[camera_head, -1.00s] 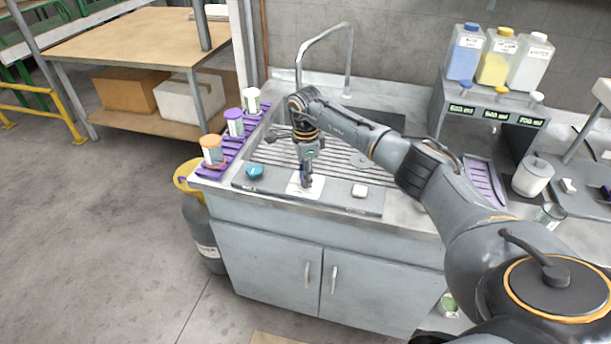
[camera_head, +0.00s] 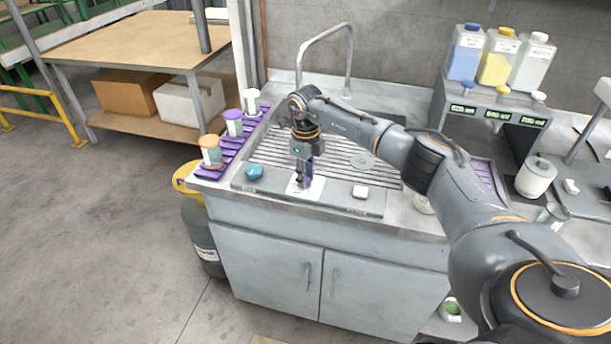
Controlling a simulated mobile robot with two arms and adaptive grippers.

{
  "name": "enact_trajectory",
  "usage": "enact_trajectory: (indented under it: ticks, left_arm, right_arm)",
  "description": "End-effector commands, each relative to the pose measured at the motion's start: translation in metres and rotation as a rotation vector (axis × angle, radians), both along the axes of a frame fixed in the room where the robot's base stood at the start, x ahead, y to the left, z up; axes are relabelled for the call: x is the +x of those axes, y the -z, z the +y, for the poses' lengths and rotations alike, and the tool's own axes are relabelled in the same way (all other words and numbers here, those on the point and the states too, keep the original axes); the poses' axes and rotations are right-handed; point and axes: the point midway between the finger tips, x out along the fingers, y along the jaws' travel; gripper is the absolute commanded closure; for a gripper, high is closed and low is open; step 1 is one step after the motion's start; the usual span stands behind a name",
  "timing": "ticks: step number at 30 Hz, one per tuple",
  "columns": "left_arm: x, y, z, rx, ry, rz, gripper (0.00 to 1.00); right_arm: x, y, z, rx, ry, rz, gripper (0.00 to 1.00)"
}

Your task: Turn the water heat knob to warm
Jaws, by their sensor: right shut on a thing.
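The water heat knob is mostly hidden behind my right gripper. It appears to sit on the white label plate (camera_head: 312,187) in the middle of the sink's front panel. My right gripper (camera_head: 304,183) points down over this plate and is shut on the knob. The knob's pointer and markings are too small and covered to read. My left gripper is not in view.
A teal knob (camera_head: 254,171) is left of the gripper and a white button (camera_head: 360,192) is right of it. A sink (camera_head: 345,160) with a tall faucet (camera_head: 349,60) lies behind. Jars stand on a purple rack (camera_head: 218,162) at left.

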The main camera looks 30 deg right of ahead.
Motion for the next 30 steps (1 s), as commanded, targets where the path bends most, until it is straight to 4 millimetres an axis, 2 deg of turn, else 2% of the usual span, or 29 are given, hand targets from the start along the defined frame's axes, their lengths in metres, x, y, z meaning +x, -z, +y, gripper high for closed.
enact_trajectory:
  ticks: [9,23,24,27,30]
  left_arm:
    - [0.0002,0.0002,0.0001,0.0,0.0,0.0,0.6]
    - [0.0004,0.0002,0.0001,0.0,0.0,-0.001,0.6]
    - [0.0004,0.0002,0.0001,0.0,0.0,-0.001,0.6]
    - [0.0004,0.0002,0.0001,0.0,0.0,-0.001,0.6]
    - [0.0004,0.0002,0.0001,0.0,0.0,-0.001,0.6]
  right_arm:
    - [0.0009,-0.0014,-0.0009,-0.001,0.097,-0.004,1.0]
    - [0.001,-0.0016,-0.0009,-0.001,0.111,-0.004,1.0]
    - [0.001,-0.0016,-0.0009,-0.001,0.111,-0.004,0.73]
    - [0.0009,-0.0014,-0.0008,-0.001,0.111,-0.004,0.52]
    - [0.0006,-0.001,-0.0006,0.0,0.11,-0.002,0.52]
